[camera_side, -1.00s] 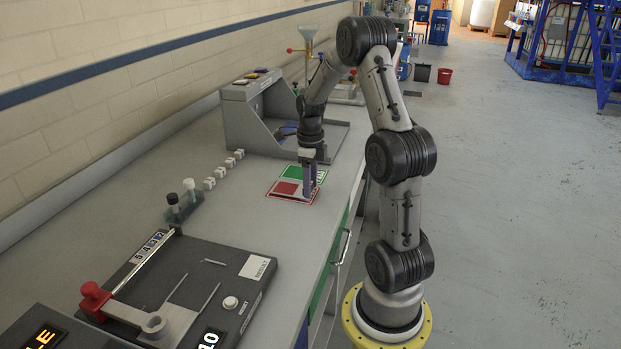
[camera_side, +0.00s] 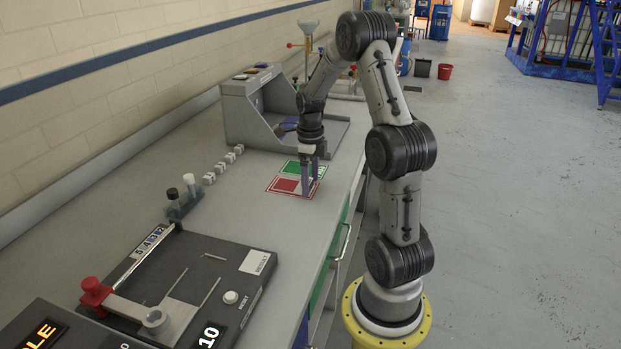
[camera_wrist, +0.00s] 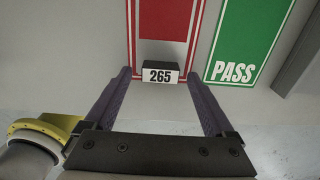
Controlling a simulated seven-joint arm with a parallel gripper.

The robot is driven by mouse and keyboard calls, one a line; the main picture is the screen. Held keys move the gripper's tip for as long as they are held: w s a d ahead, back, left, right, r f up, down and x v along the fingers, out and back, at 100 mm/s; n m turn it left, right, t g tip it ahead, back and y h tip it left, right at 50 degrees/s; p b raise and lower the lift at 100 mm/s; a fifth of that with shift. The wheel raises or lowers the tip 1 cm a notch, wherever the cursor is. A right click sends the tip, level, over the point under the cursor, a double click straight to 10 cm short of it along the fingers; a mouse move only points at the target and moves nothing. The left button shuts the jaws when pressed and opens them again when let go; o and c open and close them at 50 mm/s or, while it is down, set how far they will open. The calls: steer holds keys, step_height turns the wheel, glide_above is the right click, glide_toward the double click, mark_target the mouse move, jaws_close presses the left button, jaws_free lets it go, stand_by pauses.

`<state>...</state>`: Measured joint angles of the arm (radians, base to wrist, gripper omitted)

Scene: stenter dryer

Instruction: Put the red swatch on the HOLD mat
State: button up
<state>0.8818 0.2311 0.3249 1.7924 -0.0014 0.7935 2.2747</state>
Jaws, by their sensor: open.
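The red HOLD mat (camera_side: 271,190) lies flat on the bench beside the green PASS mat (camera_side: 291,165). In the wrist view the red mat (camera_wrist: 133,35) has a white inner line; its lettering is hidden. The red swatch (camera_wrist: 167,18) appears to lie on it as a red panel, with a dark block labelled 265 (camera_wrist: 160,75) at its near end. My gripper (camera_wrist: 160,82) is open, with one purple finger on each side of the block and gaps between. In the side view my gripper (camera_side: 309,190) is low over the red mat.
A grey open-fronted box (camera_side: 240,115) stands behind the mats. Several small white cubes (camera_side: 221,167) and a rack with two bottles (camera_side: 183,202) are to the left. A dark measuring board (camera_side: 215,270) is nearer. The bench between is mostly clear.

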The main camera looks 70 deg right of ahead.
step_height(320, 180, up, 14)
steer(key=w+a+r+n+t+h, duration=0.1)
steer(key=w+a+r+n, duration=0.25)
steer(key=a+r, duration=0.45)
steer(key=s+a+f+n+t, duration=0.15)
steer(key=s+a+n, duration=0.25)
steer(key=a+n, duration=0.55)
steer(key=s+a+n+t, duration=0.2)
steer(key=s+a+n, duration=0.2)
steer(key=a+n, duration=0.55)
steer(key=s+a+f+n+t+y, duration=0.1)
steer(key=s+a+f+n, duration=0.2)
steer(key=n, duration=1)
steer(key=shift+s+f+n, duration=0.35)
steer(key=shift+s+f, duration=0.15)
steer(key=shift+f, duration=0.55)
steer(key=shift+a, duration=0.1)
